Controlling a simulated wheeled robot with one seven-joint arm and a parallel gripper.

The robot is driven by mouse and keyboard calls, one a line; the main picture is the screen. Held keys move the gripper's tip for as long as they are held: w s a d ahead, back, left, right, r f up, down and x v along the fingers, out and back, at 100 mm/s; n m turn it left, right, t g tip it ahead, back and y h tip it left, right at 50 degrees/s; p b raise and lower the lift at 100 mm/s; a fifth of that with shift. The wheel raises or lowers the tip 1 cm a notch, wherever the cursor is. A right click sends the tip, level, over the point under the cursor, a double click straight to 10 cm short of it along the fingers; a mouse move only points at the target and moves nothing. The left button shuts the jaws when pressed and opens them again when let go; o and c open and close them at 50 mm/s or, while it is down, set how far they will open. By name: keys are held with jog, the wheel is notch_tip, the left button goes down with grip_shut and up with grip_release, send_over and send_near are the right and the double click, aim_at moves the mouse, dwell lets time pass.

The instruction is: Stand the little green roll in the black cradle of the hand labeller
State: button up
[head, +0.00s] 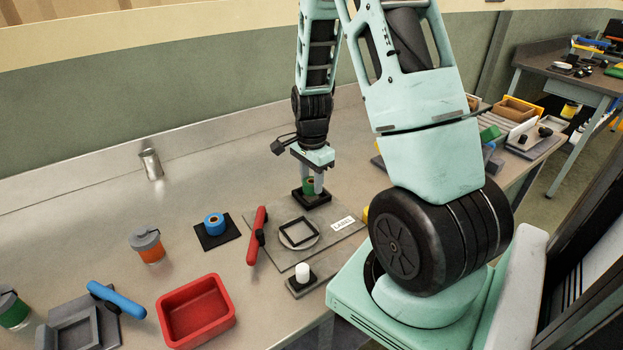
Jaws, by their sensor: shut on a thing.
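The little green roll (309,186), with a brown-orange core showing on top, is between the fingers of my gripper (313,187). My gripper points down and is shut on the roll. The roll looks upright, at the black square cradle (316,202) on the back part of the hand labeller's grey plate (345,241). I cannot tell whether the roll's bottom rests in the cradle or hangs just above it, as the fingers and the cradle rim hide it.
On the plate are a black square frame (286,240), a white LABEL tag (343,223) and a red handle (257,237). A white peg (302,273) stands in front. Left are a blue roll (214,223) on a black mat, an orange jar (150,251) and a red bin (196,311).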

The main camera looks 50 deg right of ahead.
jog(key=shift+f+b, duration=0.4)
jog(key=shift+f, duration=0.5)
dwell(0.9)
jog(key=shift+s+a+f, duration=0.1)
jog(key=shift+s+f, duration=0.05)
jog(key=shift+f, duration=0.25)
dwell(0.6)
jog(key=o, duration=1)
jog(key=shift+s, duration=0.1)
jog(key=shift+c, duration=0.8)
jog(key=shift+r, duration=0.25)
jog(key=shift+c, duration=0.2)
jog(key=o, duration=0.4)
jog(key=shift+r+p, duration=0.65)
jog(key=shift+p, duration=0.05)
jog(key=shift+c, duration=0.2)
jog(key=shift+w+r+p, duration=0.15)
jog(key=shift+r+p, duration=1.5)
jog(key=shift+r, duration=0.3)
jog(key=shift+w+r+p, duration=0.1)
jog(key=shift+r+p, duration=1.5)
jog(key=shift+r, duration=0.3)
